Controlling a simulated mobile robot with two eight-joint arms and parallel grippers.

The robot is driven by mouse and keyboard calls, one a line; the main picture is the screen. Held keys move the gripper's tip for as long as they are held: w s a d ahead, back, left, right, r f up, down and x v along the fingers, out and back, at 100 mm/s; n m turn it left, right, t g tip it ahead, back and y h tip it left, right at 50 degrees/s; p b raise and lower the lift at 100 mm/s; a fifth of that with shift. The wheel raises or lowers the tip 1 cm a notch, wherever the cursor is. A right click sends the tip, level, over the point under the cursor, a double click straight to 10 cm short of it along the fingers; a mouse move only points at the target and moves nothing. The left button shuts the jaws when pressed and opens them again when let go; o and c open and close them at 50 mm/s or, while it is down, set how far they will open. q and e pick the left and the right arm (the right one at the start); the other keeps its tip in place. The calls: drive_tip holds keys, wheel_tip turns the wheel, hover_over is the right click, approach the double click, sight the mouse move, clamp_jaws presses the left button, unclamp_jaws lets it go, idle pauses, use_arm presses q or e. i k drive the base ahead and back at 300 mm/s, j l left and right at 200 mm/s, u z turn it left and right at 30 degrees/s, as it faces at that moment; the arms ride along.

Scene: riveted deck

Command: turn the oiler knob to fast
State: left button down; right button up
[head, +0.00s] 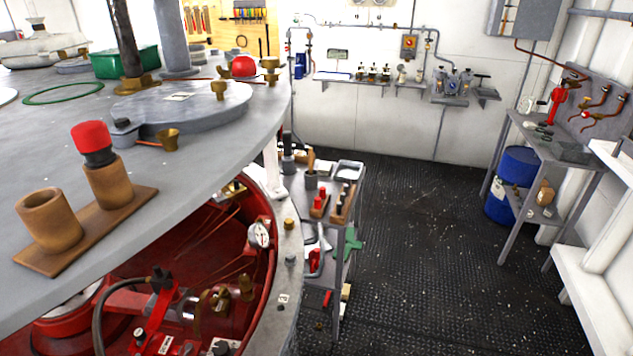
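I cannot pick out a knob marked as the oiler knob, and no "fast" marking is readable. Small fittings sit on and in the big grey round housing (215,150). Its open red recess (215,250) holds a white-faced gauge (259,235), brass fittings (222,300) and a small white label (165,345) too small to read for sure. On top are a brass cup (169,139) and a red dome (243,66) beside brass fittings. Neither of my grippers shows in the head view.
A wooden block with two cups, one holding a red-capped bottle (91,140), stands at the housing's left edge. A tool cart (342,215) stands just right of the housing.

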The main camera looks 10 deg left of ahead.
sight(244, 280)
drive_tip(key=u, duration=1.5)
drive_tip(key=k+l+u, duration=0.15)
drive_tip(key=l+u, duration=0.2)
drive_tip(key=k+l+u, duration=0.2)
drive_tip(key=u, duration=0.15)
drive_tip(key=i+l, duration=0.1)
drive_tip(key=i, duration=0.25)
